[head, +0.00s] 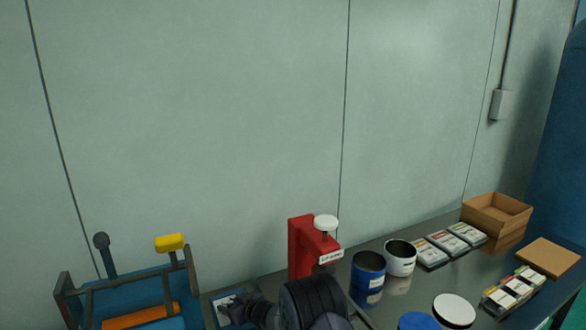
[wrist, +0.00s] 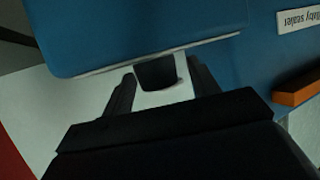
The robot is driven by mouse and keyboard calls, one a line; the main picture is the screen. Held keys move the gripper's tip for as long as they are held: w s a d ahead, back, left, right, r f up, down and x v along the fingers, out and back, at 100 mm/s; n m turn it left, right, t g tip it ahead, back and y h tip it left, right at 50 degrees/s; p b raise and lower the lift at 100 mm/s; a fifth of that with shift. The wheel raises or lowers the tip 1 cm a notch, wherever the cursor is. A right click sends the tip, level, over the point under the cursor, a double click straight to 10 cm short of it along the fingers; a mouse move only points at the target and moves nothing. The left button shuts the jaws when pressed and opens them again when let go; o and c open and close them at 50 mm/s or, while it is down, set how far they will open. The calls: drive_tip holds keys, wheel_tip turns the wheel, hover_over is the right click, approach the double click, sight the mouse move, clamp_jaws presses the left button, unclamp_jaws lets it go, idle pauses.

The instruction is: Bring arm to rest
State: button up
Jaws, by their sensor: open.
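A blue surface (wrist: 140,35) lies just beyond the fingertips. In the head view my dark arm comes up from the bottom edge, and my gripper (head: 238,308) is low, left of the red stand (head: 302,250). Much of the gripper is hidden by the arm and the frame edge.
A blue machine (head: 85,300) with a yellow-topped lever (head: 170,243) stands left. Right are a blue can (head: 368,275), a white can (head: 400,258), lids (head: 455,309), packets (head: 430,250) and a cardboard box (head: 497,212). The wall (head: 200,120) is behind; the space above the bench is clear.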

drive_tip(key=shift+f+m+t+h+b, duration=0.1)
drive_tip(key=shift+m+t+h+b, duration=0.7)
drive_tip(key=shift+b, duration=0.3)
drive_tip(key=b+v, duration=0.1)
drive_tip(key=v, duration=0.6)
drive_tip(key=shift+w, duration=0.15)
